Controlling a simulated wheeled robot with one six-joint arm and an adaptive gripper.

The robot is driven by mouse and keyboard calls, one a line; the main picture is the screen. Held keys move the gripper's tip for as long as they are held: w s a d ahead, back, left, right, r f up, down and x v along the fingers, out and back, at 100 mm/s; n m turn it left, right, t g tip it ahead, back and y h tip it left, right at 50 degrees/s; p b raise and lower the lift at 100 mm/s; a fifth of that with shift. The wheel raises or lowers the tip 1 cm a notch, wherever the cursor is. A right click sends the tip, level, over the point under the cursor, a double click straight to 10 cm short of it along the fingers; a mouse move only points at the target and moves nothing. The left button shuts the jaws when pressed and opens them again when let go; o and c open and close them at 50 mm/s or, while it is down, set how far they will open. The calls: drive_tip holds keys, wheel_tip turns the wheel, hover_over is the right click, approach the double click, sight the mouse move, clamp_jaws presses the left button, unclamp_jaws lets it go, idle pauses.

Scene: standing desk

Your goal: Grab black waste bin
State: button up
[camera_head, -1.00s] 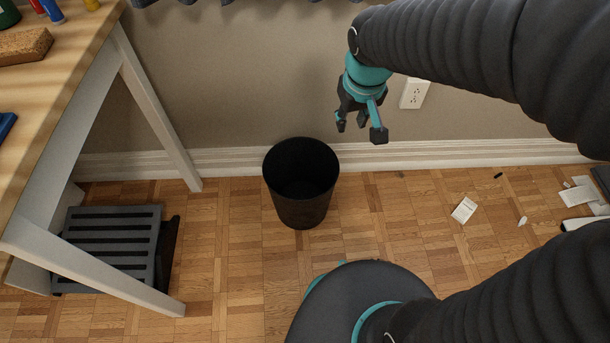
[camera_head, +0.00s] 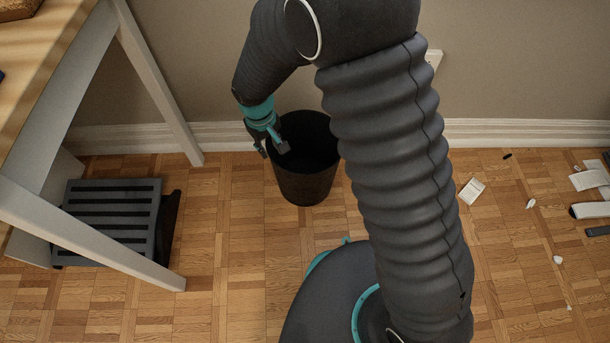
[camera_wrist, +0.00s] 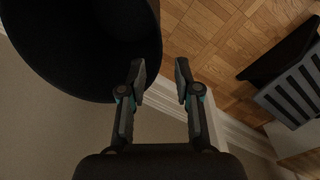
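The black waste bin (camera_head: 304,182) stands upright on the wood floor near the wall. My gripper (camera_head: 271,150) is at the bin's upper left rim in the head view, pointing down. In the wrist view the bin (camera_wrist: 85,50) fills the upper left, and its rim curves close to the left finger. My gripper's fingers (camera_wrist: 158,80) are apart, with floor and baseboard visible between them. The left finger overlaps the bin's edge in that view; I cannot tell if it touches. My arm hides part of the bin's right side in the head view.
A desk with white legs (camera_head: 155,85) stands at the left. A grey slatted footrest (camera_head: 112,222) lies under it. Paper scraps (camera_head: 471,191) and small litter lie on the floor at the right. The wall and baseboard (camera_head: 225,135) are behind the bin.

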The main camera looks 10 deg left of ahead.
hover_over(277, 168)
wheel_tip(277, 168, down, 6)
drive_tip(key=r, duration=0.1)
drive_tip(key=shift+w+a+f+b, duration=0.1)
drive_tip(key=shift+f+b, duration=0.5)
drive_tip(key=shift+f, duration=2.25)
clamp_jaws()
